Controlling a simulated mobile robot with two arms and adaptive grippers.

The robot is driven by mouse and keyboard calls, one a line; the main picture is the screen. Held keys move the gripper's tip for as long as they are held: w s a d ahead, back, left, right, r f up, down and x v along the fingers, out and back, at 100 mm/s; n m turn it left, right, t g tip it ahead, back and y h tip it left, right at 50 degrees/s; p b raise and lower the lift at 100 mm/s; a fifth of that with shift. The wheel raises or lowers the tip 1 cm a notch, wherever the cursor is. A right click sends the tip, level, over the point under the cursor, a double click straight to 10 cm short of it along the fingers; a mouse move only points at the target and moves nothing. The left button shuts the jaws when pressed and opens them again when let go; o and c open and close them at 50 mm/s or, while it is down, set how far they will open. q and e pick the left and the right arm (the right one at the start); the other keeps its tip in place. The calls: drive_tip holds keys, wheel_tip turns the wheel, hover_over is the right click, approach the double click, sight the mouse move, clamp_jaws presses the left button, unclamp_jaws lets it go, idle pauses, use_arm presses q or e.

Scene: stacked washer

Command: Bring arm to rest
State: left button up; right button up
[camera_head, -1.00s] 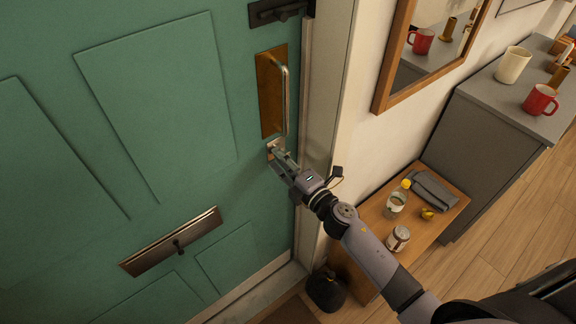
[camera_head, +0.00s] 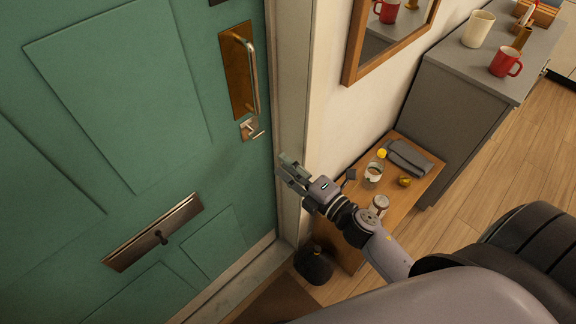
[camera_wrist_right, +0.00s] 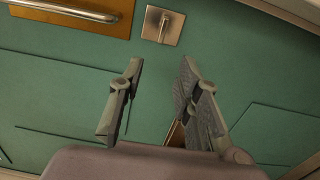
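My right gripper (camera_head: 286,174) is in front of the door frame, below and to the right of the door's small lock lever, and apart from it in the head view. In the right wrist view its two fingers (camera_wrist_right: 158,100) are spread with nothing between them. The green door (camera_head: 120,100) fills the left of the head view and looks closed. Its brass pull handle (camera_head: 240,72) sits above the lock lever (camera_head: 252,130). The lever also shows in the wrist view (camera_wrist_right: 163,26). My left gripper is not in view.
A low wooden table (camera_head: 407,200) stands right of the door, with a bottle (camera_head: 374,168), a jar (camera_head: 378,205) and a grey folded cloth (camera_head: 408,158). A dark bag-like object (camera_head: 314,265) is on the floor. A grey cabinet (camera_head: 460,120) holds a red mug (camera_head: 505,62).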

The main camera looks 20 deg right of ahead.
drive_tip(key=s+d+f+m+g+h, duration=0.2)
drive_tip(key=s+f+m, duration=0.15)
drive_tip(key=f, duration=0.65)
drive_tip(key=s+d+f+m+g+h, duration=0.15)
drive_tip(key=f+m, duration=0.25)
drive_tip(key=f, duration=0.6)
drive_tip(key=s+d+f+m+g+h, duration=0.1)
drive_tip(key=s+f+m+g+h, duration=0.2)
drive_tip(key=f, duration=0.7)
drive_tip(key=s+f+m+g, duration=0.3)
drive_tip(key=s+f, duration=0.3)
drive_tip(key=s, duration=0.4)
drive_tip(key=s+f+m+g, duration=0.3)
drive_tip(key=s+f, duration=0.3)
drive_tip(key=s, duration=0.4)
drive_tip(key=s+f+m+g, duration=0.3)
drive_tip(key=s+f, duration=0.4)
drive_tip(key=s, duration=0.4)
drive_tip(key=shift+a, duration=0.3)
